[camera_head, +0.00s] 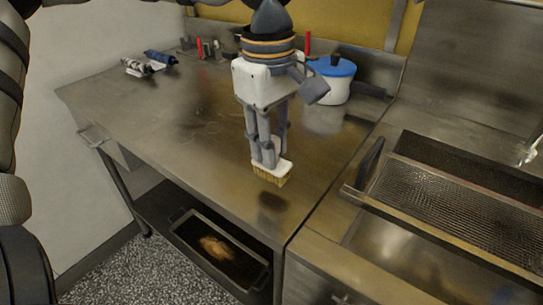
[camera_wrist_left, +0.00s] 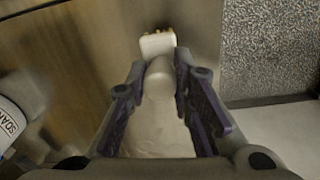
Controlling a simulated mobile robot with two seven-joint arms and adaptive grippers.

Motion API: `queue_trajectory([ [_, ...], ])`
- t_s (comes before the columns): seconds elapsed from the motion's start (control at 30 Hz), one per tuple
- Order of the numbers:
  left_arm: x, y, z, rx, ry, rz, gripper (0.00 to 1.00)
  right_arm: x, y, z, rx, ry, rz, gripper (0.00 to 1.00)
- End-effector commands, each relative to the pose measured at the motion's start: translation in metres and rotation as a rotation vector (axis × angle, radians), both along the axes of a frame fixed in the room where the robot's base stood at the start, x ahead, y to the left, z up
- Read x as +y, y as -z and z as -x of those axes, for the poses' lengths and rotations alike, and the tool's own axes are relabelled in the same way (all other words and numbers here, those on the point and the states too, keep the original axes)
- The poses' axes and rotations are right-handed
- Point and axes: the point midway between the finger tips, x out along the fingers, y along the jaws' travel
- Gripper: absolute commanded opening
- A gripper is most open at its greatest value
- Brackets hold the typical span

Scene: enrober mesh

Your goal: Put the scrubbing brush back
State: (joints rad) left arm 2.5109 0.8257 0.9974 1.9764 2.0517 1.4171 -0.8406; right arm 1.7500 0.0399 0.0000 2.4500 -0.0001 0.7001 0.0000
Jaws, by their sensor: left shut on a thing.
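The scrubbing brush (camera_head: 271,172) has a white body and tan bristles that point down. My left gripper (camera_head: 265,158) is shut on it and holds it above the front right part of the steel table (camera_head: 170,125), with a dark shadow below. In the left wrist view the brush's pale handle (camera_wrist_left: 158,80) lies between the two fingers, and its head shows beyond the fingertips. My right gripper is not in view.
A white tub with a blue lid (camera_head: 333,82) stands at the back right. A white container marked SOAP (camera_wrist_left: 12,120) shows in the wrist view. Small tubes (camera_head: 140,66) lie at the back left. A mesh rack (camera_head: 460,185) is at the right. A dark tray (camera_head: 190,242) sits below.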

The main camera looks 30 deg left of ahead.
Motion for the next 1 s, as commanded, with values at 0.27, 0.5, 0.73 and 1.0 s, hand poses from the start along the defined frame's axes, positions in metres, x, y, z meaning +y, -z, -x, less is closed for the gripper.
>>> queue_trajectory([
  [0.27, 0.0, 0.03, 0.0, -0.001, 0.0, 0.0, 0.0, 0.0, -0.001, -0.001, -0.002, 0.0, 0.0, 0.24],
  [0.5, 0.0, 0.034, 0.0, 0.001, -0.001, -0.001, 0.26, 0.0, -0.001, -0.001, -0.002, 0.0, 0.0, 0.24],
  [0.73, 0.0, 0.033, 0.0, 0.001, -0.001, 0.0, 0.41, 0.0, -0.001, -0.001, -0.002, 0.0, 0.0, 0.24],
  [1.0, 0.0, 0.013, -0.001, -0.004, -0.001, 0.0, 0.41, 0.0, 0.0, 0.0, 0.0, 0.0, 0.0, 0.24],
])
